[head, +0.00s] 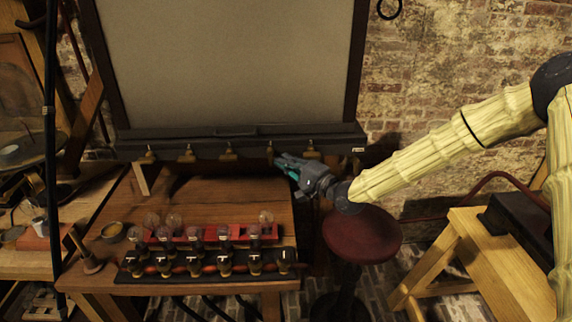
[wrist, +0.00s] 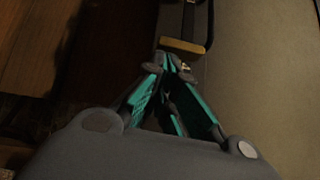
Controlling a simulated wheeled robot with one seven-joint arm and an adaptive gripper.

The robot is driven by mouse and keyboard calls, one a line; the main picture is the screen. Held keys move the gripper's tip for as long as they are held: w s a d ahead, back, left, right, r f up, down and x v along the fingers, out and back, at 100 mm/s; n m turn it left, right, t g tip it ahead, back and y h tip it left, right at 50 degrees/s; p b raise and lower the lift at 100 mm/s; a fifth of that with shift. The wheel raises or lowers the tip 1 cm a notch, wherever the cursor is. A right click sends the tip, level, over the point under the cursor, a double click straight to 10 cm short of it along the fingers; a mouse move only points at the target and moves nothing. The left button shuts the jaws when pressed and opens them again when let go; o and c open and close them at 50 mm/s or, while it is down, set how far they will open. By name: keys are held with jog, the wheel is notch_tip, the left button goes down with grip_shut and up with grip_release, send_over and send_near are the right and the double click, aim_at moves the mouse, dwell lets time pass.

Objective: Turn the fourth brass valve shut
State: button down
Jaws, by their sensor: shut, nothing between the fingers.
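Several brass valves hang in a row under the dark rail below the large grey panel. The fourth brass valve from the left (head: 270,149) is just beside my fingertips in the head view, partly hidden by them. In the wrist view a brass piece (wrist: 183,46) lies just beyond the fingertips, with a small bright metal part by the tips; I cannot tell whether they touch. My gripper (head: 279,162) reaches in from the right. Its teal-lined fingers (wrist: 170,64) are shut with nothing held. The fifth brass valve (head: 311,151) is just right of my gripper.
A dark red stool (head: 361,237) stands under my forearm. A wooden trestle (head: 445,245) is at right.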

jog(key=shift+a+f+m+t+y+b, duration=0.15)
jog(key=shift+f+m+t+y+b, duration=0.5)
jog(key=shift+b, duration=1.8)
jog(key=shift+a+f+m+t+b, duration=0.25)
jog(key=shift+m+t+b, duration=0.55)
jog(key=shift+b, duration=0.8)
jog(key=shift+a+f+m+t+b, duration=0.2)
jog(key=shift+m+t+b, duration=0.3)
jog(key=shift+m+b, duration=0.85)
jog(key=shift+a+f+m+t+b, duration=0.2)
jog(key=shift+m+t+b, duration=0.45)
jog(key=shift+b, duration=1.25)
jog(key=shift+a+f+m+t+h+b, duration=0.1)
jog(key=shift+a+m+t+h+b, duration=0.2)
jog(key=shift+m+t+b, duration=0.55)
jog(key=shift+a+f+m+t+h+b, duration=0.2)
jog(key=shift+m+b, duration=0.4)
jog(key=shift+b, duration=0.65)
jog(key=shift+a+r+m+t+h+b, duration=0.1)
jog(key=shift+a+m+t+h+b, duration=0.1)
jog(key=shift+m+t+h+b, duration=0.6)
jog(key=shift+a+m+t+h+b, duration=0.2)
jog(key=shift+m+t+h+b, duration=0.2)
jog(key=shift+m+b, duration=0.65)
jog(key=shift+a+b, duration=0.3)
jog(key=shift+b, duration=0.65)
